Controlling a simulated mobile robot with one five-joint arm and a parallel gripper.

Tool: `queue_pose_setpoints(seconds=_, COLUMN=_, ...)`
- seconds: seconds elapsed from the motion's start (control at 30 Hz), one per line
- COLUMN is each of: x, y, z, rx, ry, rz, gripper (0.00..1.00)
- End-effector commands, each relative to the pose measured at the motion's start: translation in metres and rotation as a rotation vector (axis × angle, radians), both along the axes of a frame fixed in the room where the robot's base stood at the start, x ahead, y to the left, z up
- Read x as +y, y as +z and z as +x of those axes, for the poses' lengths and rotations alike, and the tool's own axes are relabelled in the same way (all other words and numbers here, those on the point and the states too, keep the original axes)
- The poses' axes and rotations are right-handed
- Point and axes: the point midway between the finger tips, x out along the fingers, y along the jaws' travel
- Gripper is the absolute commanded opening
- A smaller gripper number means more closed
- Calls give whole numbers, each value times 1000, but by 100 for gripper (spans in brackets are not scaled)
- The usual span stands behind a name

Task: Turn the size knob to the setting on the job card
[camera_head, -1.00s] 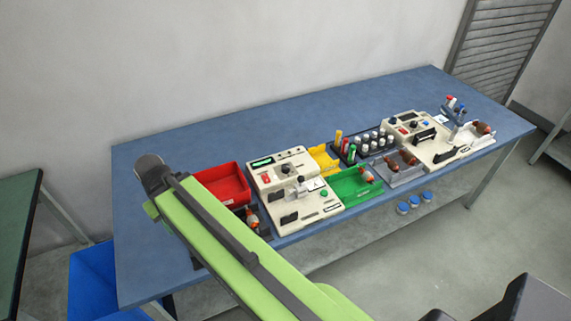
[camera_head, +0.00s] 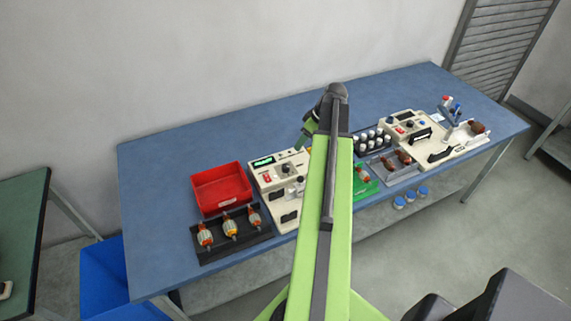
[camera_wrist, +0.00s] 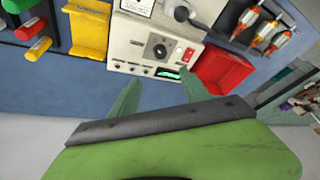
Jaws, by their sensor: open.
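The cream machine (camera_head: 262,180) on the left of the bench has a dark round knob with a light pointer (camera_wrist: 159,50), shown in the wrist view. Its setting is too small to read. A white card with small print (camera_wrist: 138,5) is cut off at the top edge of the wrist view; I cannot read it. My gripper (camera_wrist: 160,92) is open and empty, its green fingers apart below the machine's panel in that view. It touches nothing visible. In the head view my gripper (camera_head: 308,133) is above the machine's right back side, and my arm hides part of the machine.
A red bin (camera_head: 220,188) and a black rack with several armatures (camera_head: 230,234) stand left. A second cream machine with knobs (camera_head: 430,140) stands right, beyond a bottle rack (camera_head: 370,140). A yellow holder (camera_wrist: 89,28) is beside the first machine. The back of the blue bench is clear.

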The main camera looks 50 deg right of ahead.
Motion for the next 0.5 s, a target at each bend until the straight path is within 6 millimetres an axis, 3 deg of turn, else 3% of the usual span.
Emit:
queue_pose_setpoints(seconds=0.17, x=2, y=-15, z=4, rx=1, ry=0, rz=0, gripper=55)
queue_pose_setpoints(seconds=0.5, x=10, y=-85, z=29, rx=2, ry=-1, rz=0, gripper=55)
